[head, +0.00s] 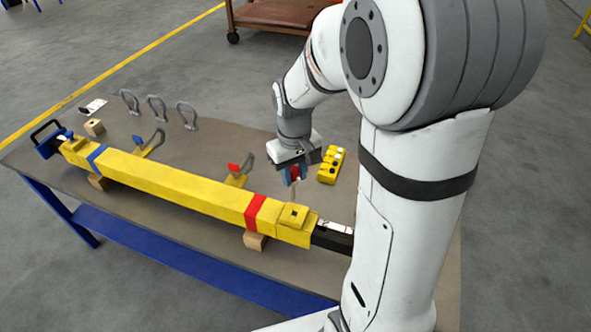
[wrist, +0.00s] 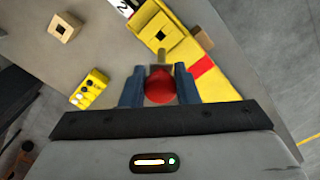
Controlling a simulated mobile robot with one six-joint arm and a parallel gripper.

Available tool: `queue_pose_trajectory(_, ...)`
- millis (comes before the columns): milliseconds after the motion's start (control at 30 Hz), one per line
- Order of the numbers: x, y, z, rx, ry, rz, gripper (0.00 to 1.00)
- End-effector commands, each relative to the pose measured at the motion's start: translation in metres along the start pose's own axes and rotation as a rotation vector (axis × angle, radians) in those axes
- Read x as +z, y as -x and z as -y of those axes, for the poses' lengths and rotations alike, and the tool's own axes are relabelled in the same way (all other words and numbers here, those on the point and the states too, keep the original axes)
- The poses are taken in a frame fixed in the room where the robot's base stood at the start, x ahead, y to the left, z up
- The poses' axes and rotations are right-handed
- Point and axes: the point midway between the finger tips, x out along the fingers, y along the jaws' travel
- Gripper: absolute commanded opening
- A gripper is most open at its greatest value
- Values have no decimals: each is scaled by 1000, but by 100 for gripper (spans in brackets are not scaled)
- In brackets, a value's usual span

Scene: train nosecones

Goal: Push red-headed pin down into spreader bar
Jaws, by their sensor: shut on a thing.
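The yellow spreader bar (head: 170,185) lies across the table with a red band (head: 255,210) near its right end. A raised yellow block with a dark square hole (head: 294,213) is on that end; it also shows in the wrist view (wrist: 148,24). My gripper (head: 293,178) is shut on the red-headed pin (wrist: 160,86), one blue finger on each side of the round head. The pin's shaft points away from the wrist camera toward the block. In the wrist view its tip appears just short of the hole; the height between them is hard to tell.
A yellow box with several buttons (head: 331,165) stands right of my gripper. Grey shackles (head: 157,108) stand at the back left, near a wooden block with a hole (head: 94,127). Wooden supports (head: 255,240) hold up the bar. A brown cart (head: 275,14) is behind.

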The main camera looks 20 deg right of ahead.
Motion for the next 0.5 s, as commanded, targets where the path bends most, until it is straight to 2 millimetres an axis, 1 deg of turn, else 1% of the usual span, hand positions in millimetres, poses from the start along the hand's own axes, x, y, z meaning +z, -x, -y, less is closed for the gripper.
queue_pose_trajectory(67, 1, 0, 1, 4, -36, -1, 0)
queue_pose_trajectory(267, 6, -3, 2, 25, -217, 1, 0)
queue_pose_trajectory(300, 5, -8, 2, 24, -211, 2, 0)
queue_pose_trajectory(500, 5, -22, 2, 23, -209, 1, 0)
